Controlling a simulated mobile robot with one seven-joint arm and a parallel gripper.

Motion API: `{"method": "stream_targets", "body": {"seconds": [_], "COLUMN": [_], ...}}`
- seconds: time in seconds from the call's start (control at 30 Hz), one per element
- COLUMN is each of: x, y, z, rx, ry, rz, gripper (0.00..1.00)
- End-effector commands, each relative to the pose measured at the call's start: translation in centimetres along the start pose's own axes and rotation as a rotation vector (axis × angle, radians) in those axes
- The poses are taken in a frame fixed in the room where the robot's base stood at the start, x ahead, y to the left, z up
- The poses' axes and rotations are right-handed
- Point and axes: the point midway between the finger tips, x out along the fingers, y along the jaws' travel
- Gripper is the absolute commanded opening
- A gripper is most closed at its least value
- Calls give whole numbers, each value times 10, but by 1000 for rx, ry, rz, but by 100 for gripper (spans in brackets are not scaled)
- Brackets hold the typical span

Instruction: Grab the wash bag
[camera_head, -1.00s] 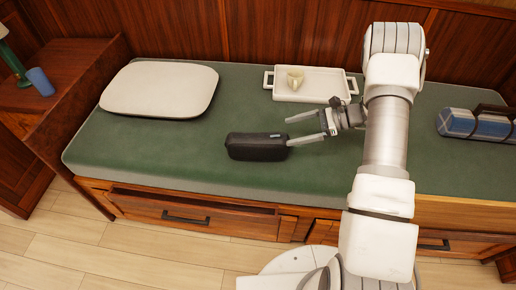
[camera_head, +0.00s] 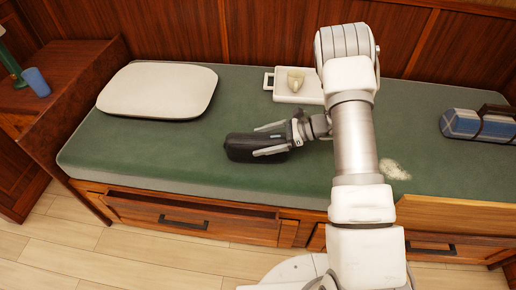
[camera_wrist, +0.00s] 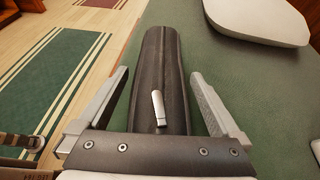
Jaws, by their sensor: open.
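The wash bag (camera_head: 240,146) is a dark, elongated pouch lying on the green berth (camera_head: 150,155). In the wrist view the wash bag (camera_wrist: 160,65) runs lengthwise away from me, with a pale zip pull on top. My gripper (camera_head: 270,139) is at the bag's right end, its two fingers on either side of it. The wrist view also shows my gripper (camera_wrist: 155,85) open around the bag, with gaps between the bag and both fingers. The bag's right end is partly hidden by my gripper in the head view.
A white pillow (camera_head: 157,91) lies at the berth's left. A white tray (camera_head: 283,96) with a pale mug (camera_head: 296,79) stands behind, partly hidden by my arm. A blue rolled bundle (camera_head: 475,125) lies at right. A blue cup (camera_head: 38,82) stands on the side table. A pale patch (camera_head: 395,170) marks the berth.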

Motion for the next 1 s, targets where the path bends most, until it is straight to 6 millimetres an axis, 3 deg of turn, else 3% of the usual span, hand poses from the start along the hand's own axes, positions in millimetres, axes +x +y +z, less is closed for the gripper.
{"method": "stream_targets", "body": {"seconds": [0.1, 0.63, 1.0], "x": [0, 0, -2], "y": [0, 0, 0], "z": [0, 0, 4], "rx": [0, 0, -2], "ry": [0, -1, -3], "rz": [0, 0, 0], "gripper": [96, 1, 0]}}
